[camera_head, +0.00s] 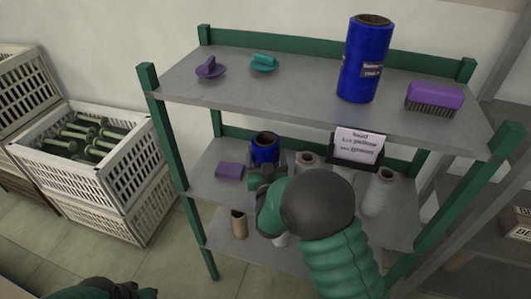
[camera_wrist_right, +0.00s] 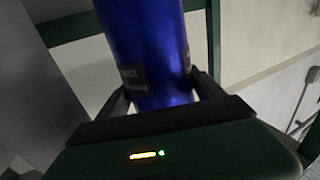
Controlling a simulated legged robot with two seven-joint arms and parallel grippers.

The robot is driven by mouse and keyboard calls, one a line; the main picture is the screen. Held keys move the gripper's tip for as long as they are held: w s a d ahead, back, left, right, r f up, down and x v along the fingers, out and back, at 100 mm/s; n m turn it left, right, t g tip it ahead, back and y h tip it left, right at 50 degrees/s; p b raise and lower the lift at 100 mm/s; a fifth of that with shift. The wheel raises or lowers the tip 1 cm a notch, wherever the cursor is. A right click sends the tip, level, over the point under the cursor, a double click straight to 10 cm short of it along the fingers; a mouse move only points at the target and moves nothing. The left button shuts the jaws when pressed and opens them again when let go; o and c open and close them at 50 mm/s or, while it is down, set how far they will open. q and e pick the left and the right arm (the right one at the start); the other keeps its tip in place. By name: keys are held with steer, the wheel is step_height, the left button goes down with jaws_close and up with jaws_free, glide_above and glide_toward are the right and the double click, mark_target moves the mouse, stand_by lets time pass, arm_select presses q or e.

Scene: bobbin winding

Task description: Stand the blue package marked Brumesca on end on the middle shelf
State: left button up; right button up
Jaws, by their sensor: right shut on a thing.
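My right gripper (camera_head: 266,172) is shut on a blue cylindrical package (camera_head: 265,147) at the left part of the middle shelf (camera_head: 206,187). The package looks upright, its round end facing up. My gripper and arm hide its lower part, so I cannot tell whether it touches the shelf. In the right wrist view the blue package (camera_wrist_right: 150,45) stands between the fingers of my right gripper (camera_wrist_right: 162,95). Its dark label is too blurred to read. Only a dark piece of my left arm shows at the bottom left of the head view.
A larger blue roll (camera_head: 365,60), a purple brush (camera_head: 435,97) and purple (camera_head: 211,67) and teal (camera_head: 264,62) items occupy the top shelf (camera_head: 300,85). A purple block (camera_head: 229,170), pale spools (camera_head: 376,195) and a sign (camera_head: 357,145) flank the gripper. Crates (camera_head: 90,165) stand left.

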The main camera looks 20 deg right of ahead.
steer(key=shift+f+b, duration=0.85)
steer(key=shift+f, duration=0.35)
steer(key=shift+r, duration=0.1)
steer(key=o, duration=1.7)
steer(key=shift+s, duration=0.1)
steer(key=p+v, duration=0.3)
steer(key=v, duration=1.3)
steer(key=shift+s, duration=0.35)
